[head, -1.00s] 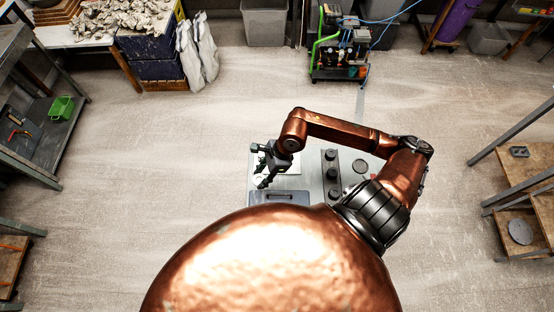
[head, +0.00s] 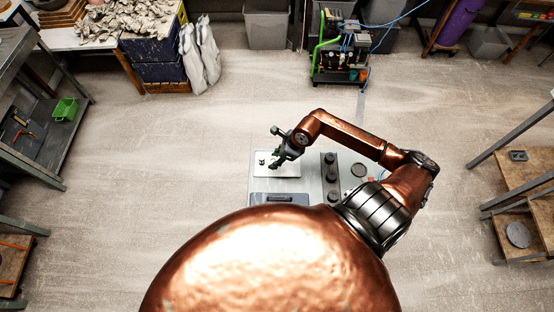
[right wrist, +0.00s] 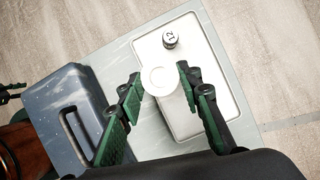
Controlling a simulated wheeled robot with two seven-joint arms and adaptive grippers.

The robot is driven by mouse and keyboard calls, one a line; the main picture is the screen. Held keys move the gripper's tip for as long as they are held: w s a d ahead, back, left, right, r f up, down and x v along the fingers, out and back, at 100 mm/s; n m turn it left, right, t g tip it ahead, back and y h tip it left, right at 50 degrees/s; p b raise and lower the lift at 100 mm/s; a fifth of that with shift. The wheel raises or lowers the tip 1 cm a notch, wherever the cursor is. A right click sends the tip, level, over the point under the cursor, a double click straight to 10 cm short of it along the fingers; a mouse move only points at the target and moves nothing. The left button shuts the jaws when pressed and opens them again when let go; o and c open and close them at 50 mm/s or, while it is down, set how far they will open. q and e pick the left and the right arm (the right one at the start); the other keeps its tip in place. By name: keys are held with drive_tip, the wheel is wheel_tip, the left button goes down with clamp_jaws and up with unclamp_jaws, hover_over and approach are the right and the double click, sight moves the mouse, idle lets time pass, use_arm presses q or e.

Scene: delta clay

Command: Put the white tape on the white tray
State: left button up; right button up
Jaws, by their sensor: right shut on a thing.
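The white tape (right wrist: 160,78) is a pale round roll, seen between the fingertips of my right gripper (right wrist: 160,82) in the right wrist view. The gripper is shut on it. The white tray (right wrist: 196,112) lies flat behind and below the tape in that view. The height of the tape above the tray is unclear. A dark part at the left edge of the wrist view looks like my left gripper (right wrist: 10,93), too cut off to read.
A small black and white cylinder (right wrist: 170,40) marked 12 stands on the tray's far part. A blue-grey case (right wrist: 68,118) with a handle lies beside the tray. Several dark round knobs or pots (head: 331,175) stand on the table to the right. The tray's middle looks bare.

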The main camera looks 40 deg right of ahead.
drive_tip(key=f, duration=0.1)
drive_tip(key=w+d+f, duration=0.2)
drive_tip(key=shift+d+f, duration=0.15)
drive_tip(key=shift+f, duration=0.2)
wheel_tip(320, 180, down, 3)
drive_tip(key=shift+d+r+p, duration=0.1)
drive_tip(key=shift+p, duration=0.45)
use_arm(q)
drive_tip(key=shift+s+r, duration=0.35)
drive_tip(key=shift+r, duration=0.2)
use_arm(e)
drive_tip(key=shift+f, duration=0.35)
drive_tip(key=o, duration=0.4)
drive_tip(key=shift+f, duration=0.15)
drive_tip(key=shift+c, duration=0.2)
drive_tip(key=o, duration=0.5)
